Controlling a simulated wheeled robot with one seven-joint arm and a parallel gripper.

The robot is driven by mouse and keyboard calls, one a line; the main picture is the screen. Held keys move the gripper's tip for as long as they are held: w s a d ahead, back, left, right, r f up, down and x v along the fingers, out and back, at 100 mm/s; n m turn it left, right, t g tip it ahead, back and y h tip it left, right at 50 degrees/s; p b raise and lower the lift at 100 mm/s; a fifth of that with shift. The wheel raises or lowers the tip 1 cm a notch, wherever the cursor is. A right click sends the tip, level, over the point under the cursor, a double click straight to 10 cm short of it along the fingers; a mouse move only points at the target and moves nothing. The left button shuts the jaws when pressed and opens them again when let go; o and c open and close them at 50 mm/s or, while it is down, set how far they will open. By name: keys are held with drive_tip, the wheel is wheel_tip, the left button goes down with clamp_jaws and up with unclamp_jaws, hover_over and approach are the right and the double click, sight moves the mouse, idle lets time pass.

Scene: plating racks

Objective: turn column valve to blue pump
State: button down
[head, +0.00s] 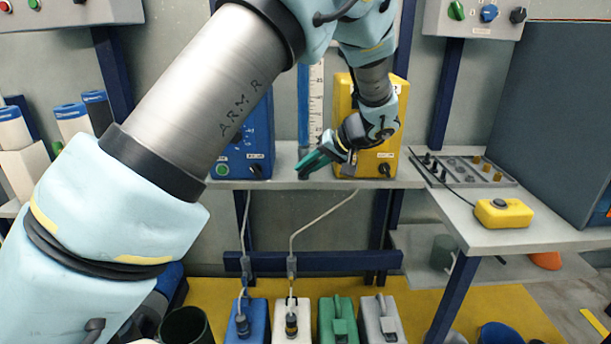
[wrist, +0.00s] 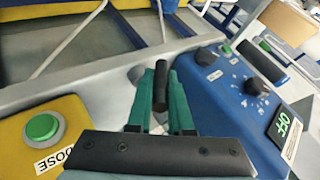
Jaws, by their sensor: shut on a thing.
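The column (head: 304,100) stands at the back of the shelf, between the blue pump (head: 250,140) and the yellow unit (head: 388,155). My gripper (head: 305,165) reaches down to the column's foot with its green fingers. In the wrist view, the fingers (wrist: 161,80) are shut on a black valve handle (wrist: 160,88). The blue pump (wrist: 215,95) is on the right there, with knobs and an OFF label. The yellow unit (wrist: 25,120) is on the left, with a green button and a DOSE label. The fingers partly hide the valve, and I cannot tell which way it is set.
A side bench (head: 520,240) at the right holds a yellow box (head: 503,212) with a cable and a plate of small fittings. Blue, white, green and grey canisters (head: 338,325) stand below the shelf. Cables hang in front of the shelf legs.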

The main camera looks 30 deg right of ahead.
drive_tip(key=shift+s+d+f+m+t+y+b, duration=0.1)
drive_tip(key=shift+d+f+m+t+y+b, duration=0.1)
drive_tip(key=shift+m+t+y+b, duration=0.3)
drive_tip(key=shift+s+d+f+t+y+b, duration=0.15)
drive_tip(key=shift+t+y, duration=0.15)
drive_tip(key=shift+y, duration=0.4)
drive_tip(key=shift+w, duration=0.1)
drive_tip(key=c, duration=0.8)
unclamp_jaws()
drive_tip(key=shift+a+r, duration=0.1)
drive_tip(key=v, duration=0.5)
drive_tip(key=b+v, duration=0.1)
drive_tip(key=v, duration=0.4)
drive_tip(key=shift+s+d, duration=0.3)
